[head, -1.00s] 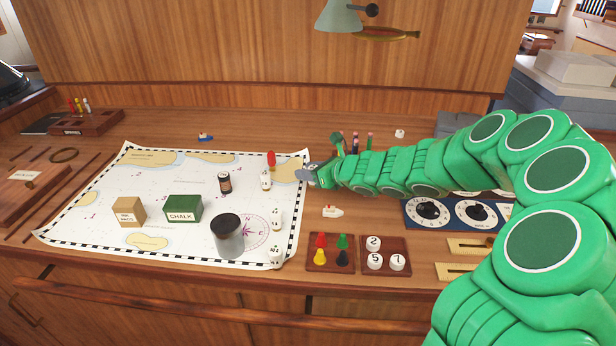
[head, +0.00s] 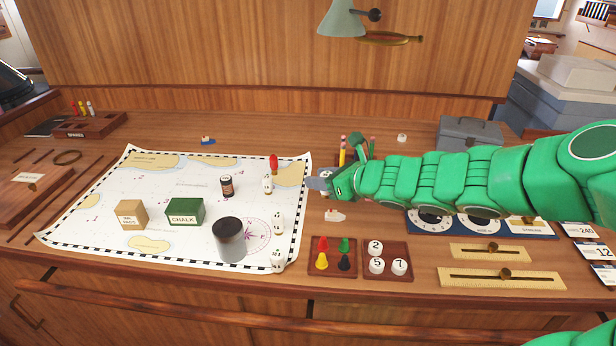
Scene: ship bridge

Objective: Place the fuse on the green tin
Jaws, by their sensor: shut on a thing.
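The green tin, a box lettered CHALK (head: 185,212), sits on the chart between a tan box and a dark lidded jar. My gripper (head: 316,183) is at the chart's right edge, to the right of the tin and well apart from it. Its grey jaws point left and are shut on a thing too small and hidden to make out. I cannot pick out the fuse with certainty. A small dark cylinder with a pale label (head: 226,186) stands upright on the chart, behind and right of the tin.
Small white pieces (head: 277,222) and a red one (head: 273,163) stand along the chart's right side. Trays of pegs (head: 332,264) and numbered discs (head: 387,268) lie in front of my arm. The chart's back middle is clear.

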